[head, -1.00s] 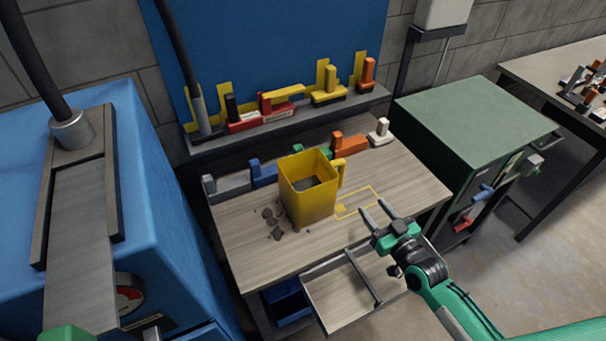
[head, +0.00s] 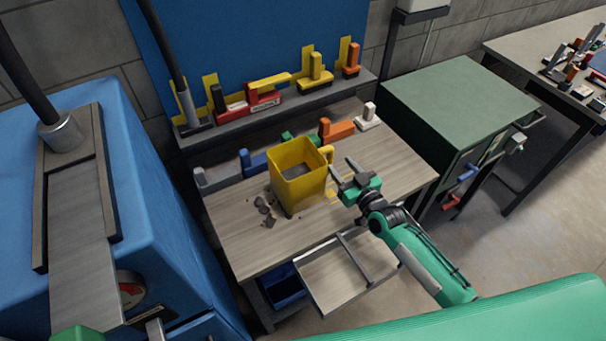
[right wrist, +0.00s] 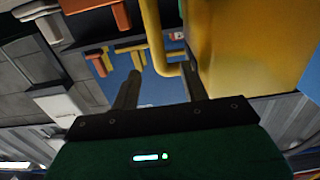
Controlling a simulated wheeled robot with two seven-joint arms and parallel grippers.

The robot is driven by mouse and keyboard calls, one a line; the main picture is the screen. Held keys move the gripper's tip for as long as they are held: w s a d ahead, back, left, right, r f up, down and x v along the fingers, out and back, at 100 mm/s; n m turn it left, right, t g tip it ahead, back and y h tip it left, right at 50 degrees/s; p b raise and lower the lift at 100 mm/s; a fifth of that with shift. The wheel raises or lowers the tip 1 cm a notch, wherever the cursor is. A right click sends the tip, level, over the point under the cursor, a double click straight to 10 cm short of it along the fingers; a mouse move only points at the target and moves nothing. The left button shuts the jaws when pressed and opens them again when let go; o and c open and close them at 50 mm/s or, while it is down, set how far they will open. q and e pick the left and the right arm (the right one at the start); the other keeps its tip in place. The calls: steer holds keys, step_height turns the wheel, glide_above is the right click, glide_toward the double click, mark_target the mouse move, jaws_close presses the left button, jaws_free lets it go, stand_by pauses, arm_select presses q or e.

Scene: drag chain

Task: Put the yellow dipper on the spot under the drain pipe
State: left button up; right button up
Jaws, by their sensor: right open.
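The yellow dipper (head: 296,190), an open square container with dark contents, stands upright on the wooden workbench (head: 240,240). Its handle (head: 328,153) is on its right side. My right gripper (head: 342,167) is open beside the handle. In the right wrist view, the handle (right wrist: 153,35) shows between the fingers of the right gripper (right wrist: 160,80), with the dipper's wall (right wrist: 240,45) to the right. I cannot tell whether the fingers touch it. A grey-ended dark pipe (head: 187,105) comes down at the back left; I cannot tell whether it is the drain pipe.
Dark debris (head: 265,210) lies left of the dipper. A yellow outline (head: 333,194) is partly hidden at its right. Coloured blocks line the bench's back, below a shelf (head: 225,128) of tools. A blue machine (head: 150,200) stands left, a green cabinet (head: 460,105) right. An open drawer (head: 325,283) juts out in front.

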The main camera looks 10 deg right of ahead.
mark_target(332, 155)
steer(key=shift+p+x, duration=0.7)
steer(key=shift+x, duration=1.5)
steer(key=shift+c, duration=0.3)
jaws_close()
steer(key=shift+w+r, duration=0.1)
steer(key=shift+r, duration=0.05)
